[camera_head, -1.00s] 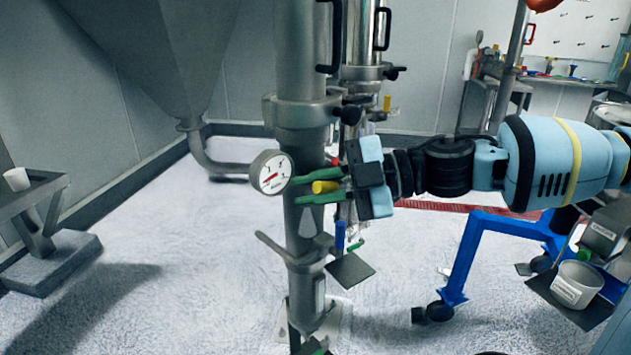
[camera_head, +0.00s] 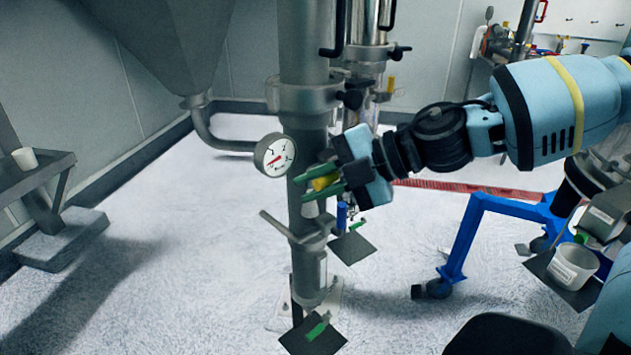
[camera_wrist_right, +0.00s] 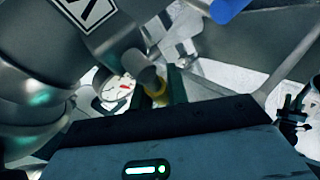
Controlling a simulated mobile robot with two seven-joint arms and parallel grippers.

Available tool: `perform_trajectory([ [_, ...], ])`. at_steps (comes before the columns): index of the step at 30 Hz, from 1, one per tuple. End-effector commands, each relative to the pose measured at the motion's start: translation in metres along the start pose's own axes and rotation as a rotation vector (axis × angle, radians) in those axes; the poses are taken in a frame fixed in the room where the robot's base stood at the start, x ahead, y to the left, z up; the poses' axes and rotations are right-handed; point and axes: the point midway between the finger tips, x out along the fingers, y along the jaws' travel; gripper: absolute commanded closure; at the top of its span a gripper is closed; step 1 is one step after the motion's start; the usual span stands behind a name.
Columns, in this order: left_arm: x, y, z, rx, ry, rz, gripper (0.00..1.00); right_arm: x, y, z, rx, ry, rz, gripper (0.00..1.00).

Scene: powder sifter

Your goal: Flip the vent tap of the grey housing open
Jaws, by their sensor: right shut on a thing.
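The grey housing (camera_head: 305,225) is an upright metal column with a round white gauge (camera_head: 275,155) on its left side. The yellow vent tap (camera_head: 323,183) sticks out from the column's right side, below the gauge level. My right gripper (camera_head: 320,184) comes in from the right with its green fingers shut on the yellow tap. In the right wrist view the yellow tap (camera_wrist_right: 156,92) shows between the fingers, partly hidden by the gripper body, beside a metal stub. My left gripper is not in view.
A second metal column (camera_head: 362,70) with black knobs stands behind. A blue wheeled frame (camera_head: 470,235) and a white cup (camera_head: 573,265) are at the right. A bench with a small cup (camera_head: 22,159) stands at the left.

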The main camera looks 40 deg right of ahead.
Motion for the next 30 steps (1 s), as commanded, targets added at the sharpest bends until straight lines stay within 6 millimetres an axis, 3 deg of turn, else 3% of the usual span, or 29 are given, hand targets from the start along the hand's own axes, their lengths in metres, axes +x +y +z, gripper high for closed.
perform_trajectory([
  [6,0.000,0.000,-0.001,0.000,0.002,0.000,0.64,0.000,-0.001,0.001,0.000,-0.002,-0.001,1.00],
  [7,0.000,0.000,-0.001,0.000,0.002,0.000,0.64,0.000,-0.001,0.001,0.000,-0.002,-0.001,0.80],
  [11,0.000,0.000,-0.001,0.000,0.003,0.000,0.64,0.000,-0.001,0.001,0.000,-0.001,-0.001,0.63],
  [22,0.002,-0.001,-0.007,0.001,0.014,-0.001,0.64,-0.003,0.000,0.000,0.000,-0.001,0.001,0.62],
  [30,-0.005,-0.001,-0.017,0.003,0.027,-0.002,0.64,-0.027,0.003,-0.001,-0.004,-0.001,0.005,0.62],
])
